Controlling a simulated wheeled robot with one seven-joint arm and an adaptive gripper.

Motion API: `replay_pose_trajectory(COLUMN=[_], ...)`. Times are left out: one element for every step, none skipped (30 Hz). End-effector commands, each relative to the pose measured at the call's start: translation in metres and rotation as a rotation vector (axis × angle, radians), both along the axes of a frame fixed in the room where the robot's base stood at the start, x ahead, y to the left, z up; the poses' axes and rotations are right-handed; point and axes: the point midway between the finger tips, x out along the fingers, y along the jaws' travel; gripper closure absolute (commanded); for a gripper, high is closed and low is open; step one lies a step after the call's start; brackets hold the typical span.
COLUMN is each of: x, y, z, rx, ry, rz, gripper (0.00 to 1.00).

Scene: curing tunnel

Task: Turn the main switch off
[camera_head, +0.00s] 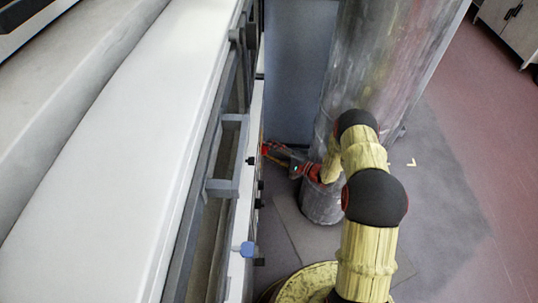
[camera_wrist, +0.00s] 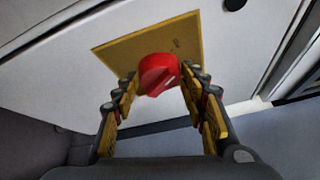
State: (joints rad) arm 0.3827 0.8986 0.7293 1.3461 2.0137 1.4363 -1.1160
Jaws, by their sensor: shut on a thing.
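The main switch is a red rotary knob (camera_wrist: 157,73) on a yellow plate (camera_wrist: 122,52), fixed to a white panel. It shows in the wrist view, with a ridge and a small pale mark turned slantwise. My gripper (camera_wrist: 161,84) has its two yellow-padded fingers on either side of the knob and is shut on it. The fingertips hide parts of the knob's sides. In the head view, my gripper (camera_head: 268,151) reaches left to the side of the white machine, and the switch itself is hard to make out there.
A large metal cylinder (camera_head: 385,50) stands close behind my arm. Floor at the right is clear; a cabinet (camera_head: 515,30) stands beyond.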

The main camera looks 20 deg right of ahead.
Motion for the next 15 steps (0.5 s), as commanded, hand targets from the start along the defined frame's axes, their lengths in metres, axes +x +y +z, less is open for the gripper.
replay_pose_trajectory(x=[0.0018,0.0021,0.002,0.0021,0.0023,0.0025,0.0027,0.0028,0.0029,0.0029,0.003,0.0031,0.0031,0.0032,0.0033], y=[-0.0006,-0.0007,-0.0008,-0.0009,-0.001,-0.0011,-0.0012,-0.0012,-0.0012,-0.0013,-0.0013,-0.0013,-0.0013,-0.0013,-0.0013], z=[0.0004,0.001,0.0012,0.0016,0.0022,0.0027,0.0031,0.0034,0.0036,0.0038,0.0038,0.0039,0.004,0.0041,0.0043], rx=[-0.01,-0.015,-0.023,-0.026,-0.03,-0.032,-0.033,-0.033,-0.033,-0.033,-0.033,-0.033,-0.033,-0.033,-0.033], ry=[-0.037,-0.055,-0.074,-0.085,-0.093,-0.101,-0.104,-0.106,-0.106,-0.106,-0.106,-0.106,-0.106,-0.106,-0.106], rz=[-0.001,-0.002,-0.002,-0.002,-0.003,-0.003,-0.003,-0.003,-0.003,-0.003,-0.003,-0.003,-0.003,-0.003,-0.003], gripper=[0.83,0.83,0.83,0.83,0.83,0.83,0.83,0.83,0.83,0.83,0.83,0.83,0.83,0.83,0.56])
